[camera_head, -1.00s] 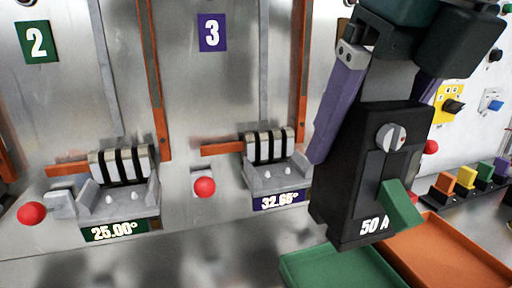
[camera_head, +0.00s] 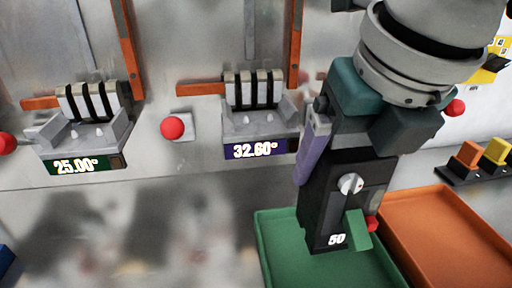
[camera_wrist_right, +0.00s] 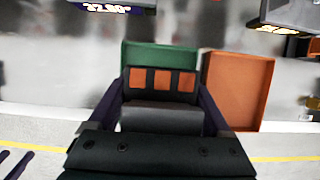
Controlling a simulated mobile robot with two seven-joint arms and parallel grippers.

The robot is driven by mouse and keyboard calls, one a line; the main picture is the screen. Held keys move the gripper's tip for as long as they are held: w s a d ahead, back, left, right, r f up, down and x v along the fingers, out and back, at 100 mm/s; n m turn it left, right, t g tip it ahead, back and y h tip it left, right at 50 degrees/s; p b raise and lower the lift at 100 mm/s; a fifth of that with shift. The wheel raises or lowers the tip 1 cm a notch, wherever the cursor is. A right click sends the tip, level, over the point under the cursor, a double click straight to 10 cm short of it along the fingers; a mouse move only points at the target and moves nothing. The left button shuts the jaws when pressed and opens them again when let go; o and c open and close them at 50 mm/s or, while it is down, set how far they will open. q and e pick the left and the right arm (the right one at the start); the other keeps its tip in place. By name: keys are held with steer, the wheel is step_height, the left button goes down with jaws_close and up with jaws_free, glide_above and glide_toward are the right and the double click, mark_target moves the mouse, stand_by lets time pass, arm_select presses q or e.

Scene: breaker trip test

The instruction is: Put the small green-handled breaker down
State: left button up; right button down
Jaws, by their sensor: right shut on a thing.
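The small breaker (camera_head: 325,215) is a black block with a grey round knob, a green handle (camera_head: 357,230) and a white "50" on its face. In the head view it is upright, slightly tilted, its lower end over the inside of the green tray (camera_head: 277,262). I cannot tell if it touches the tray floor. My right gripper (camera_head: 343,170) is shut on its upper part with purple fingers. The right wrist view shows the breaker's end with orange squares (camera_wrist_right: 162,80) between the fingers. Purple prongs at that view's lower left may be my left gripper (camera_wrist_right: 14,163); its state is unclear.
An orange tray (camera_head: 440,232) stands right beside the green one. Behind is a metal panel with readouts 25.00° (camera_head: 82,166) and 32.60° (camera_head: 263,149) and a red knob (camera_head: 172,128). Coloured blocks (camera_head: 470,153) stand at right. The metal surface left of the trays is clear.

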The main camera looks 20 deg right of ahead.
mark_target(367, 158)
step_height(367, 158, down, 6)
steer(key=shift+r, duration=0.2)
steer(key=shift+f, duration=0.15)
jaws_free()
steer(key=shift+r, duration=0.4)
steer(key=p+v, duration=0.1)
steer(key=v, duration=1)
steer(key=shift+s, duration=0.15)
steer(key=shift+s+r, duration=0.15)
